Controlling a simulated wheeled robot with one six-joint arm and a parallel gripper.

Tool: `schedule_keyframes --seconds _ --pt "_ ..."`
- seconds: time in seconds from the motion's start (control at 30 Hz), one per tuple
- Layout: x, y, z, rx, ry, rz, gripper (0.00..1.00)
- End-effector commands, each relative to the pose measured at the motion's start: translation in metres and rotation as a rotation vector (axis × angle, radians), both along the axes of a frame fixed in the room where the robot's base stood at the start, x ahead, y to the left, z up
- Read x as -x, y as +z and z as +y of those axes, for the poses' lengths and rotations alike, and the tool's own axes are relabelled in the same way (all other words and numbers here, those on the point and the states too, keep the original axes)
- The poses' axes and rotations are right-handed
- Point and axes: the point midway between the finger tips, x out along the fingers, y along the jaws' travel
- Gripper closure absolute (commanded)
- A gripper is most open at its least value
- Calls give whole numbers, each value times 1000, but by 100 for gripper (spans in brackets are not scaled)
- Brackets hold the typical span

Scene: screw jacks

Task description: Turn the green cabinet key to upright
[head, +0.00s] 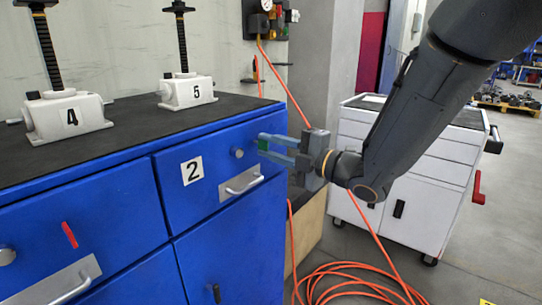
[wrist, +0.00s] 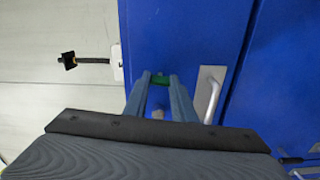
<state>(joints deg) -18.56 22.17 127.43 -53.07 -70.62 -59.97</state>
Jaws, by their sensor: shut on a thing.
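The green key (head: 263,145) shows at the tips of my gripper, at the front of the blue cabinet (head: 225,205), near the upper right drawer marked 2. My gripper (head: 265,147) reaches in from the right and is shut on the key. The wrist view shows the green key (wrist: 160,80) between the two finger ends of my gripper (wrist: 160,82). The fingers cover much of the key, so I cannot tell its exact tilt. A round metal knob or lock (head: 238,153) sits on the drawer to the left of the fingertips.
A drawer handle (head: 242,182) sits below the fingers. A tilted red key (head: 69,235) is on the left drawer. Screw jacks 4 (head: 68,115) and 5 (head: 187,92) stand on the cabinet top. A white tool cart (head: 425,185) and coiled orange hose (head: 350,285) are to the right.

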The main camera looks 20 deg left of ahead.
Motion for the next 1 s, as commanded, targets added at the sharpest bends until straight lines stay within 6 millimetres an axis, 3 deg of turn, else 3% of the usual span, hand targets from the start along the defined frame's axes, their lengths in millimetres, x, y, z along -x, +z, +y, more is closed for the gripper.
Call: schedule_keyframes --seconds 0.3,0.8,0.83,0.93,1.0 --pt "0 -1 0 41 0 -98 99" --pt "0 0 0 49 0 -114 99" --pt "0 0 0 49 0 -114 75" --pt "0 0 0 48 0 -113 58" --pt "0 0 0 48 0 -113 58"
